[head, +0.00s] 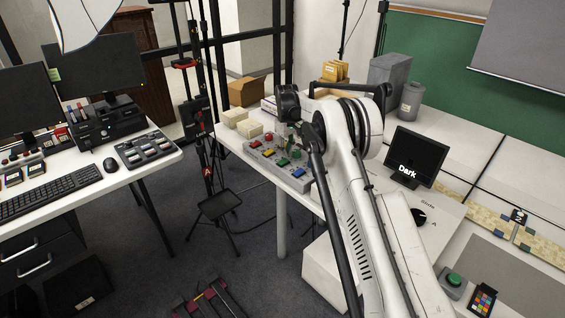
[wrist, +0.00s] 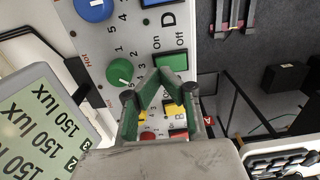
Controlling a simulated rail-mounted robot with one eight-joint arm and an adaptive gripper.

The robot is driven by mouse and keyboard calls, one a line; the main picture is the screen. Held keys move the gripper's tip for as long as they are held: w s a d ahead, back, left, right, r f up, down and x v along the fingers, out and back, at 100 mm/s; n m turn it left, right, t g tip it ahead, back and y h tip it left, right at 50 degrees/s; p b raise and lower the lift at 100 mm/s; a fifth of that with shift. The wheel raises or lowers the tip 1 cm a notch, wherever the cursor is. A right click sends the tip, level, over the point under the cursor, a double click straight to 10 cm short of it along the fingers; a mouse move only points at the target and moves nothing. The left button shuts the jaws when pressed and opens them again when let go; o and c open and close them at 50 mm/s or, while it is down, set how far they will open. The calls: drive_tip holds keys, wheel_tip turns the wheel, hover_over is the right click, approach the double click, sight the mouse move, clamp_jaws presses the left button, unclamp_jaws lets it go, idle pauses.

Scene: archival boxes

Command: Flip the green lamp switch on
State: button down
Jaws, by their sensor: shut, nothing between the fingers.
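The grey control panel (head: 252,152) on the white table has colored rocker switches and round knobs. The green switch (head: 282,162) lies between the yellow and blue switches. In the wrist view the green switch (wrist: 171,62) is just beyond my fingertips, beside the "On" and "Off" labels. I cannot tell which way it is tilted. A green knob (wrist: 120,70) is next to it. My gripper (wrist: 155,78) is shut and empty, close to the green switch; contact is unclear. In the head view my gripper (head: 291,133) hangs over the panel's far part, partly hidden by my arm.
The blue switch (head: 297,172) and yellow switch (head: 268,152) flank the green one. A blue knob (wrist: 95,8) is above in the wrist view. A screen (wrist: 42,120) reading "150 lux" is at left. Cream boxes (head: 248,129) stand behind the panel; a "Dark" display (head: 415,158) is at right.

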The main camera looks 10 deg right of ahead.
sight(286, 159)
drive_tip(key=shift+f+b, duration=0.8)
drive_tip(key=shift+f, duration=0.4)
idle(1.0)
drive_tip(key=shift+r, duration=0.15)
drive_tip(key=shift+r+p, duration=0.95)
drive_tip(key=shift+r, duration=1.9)
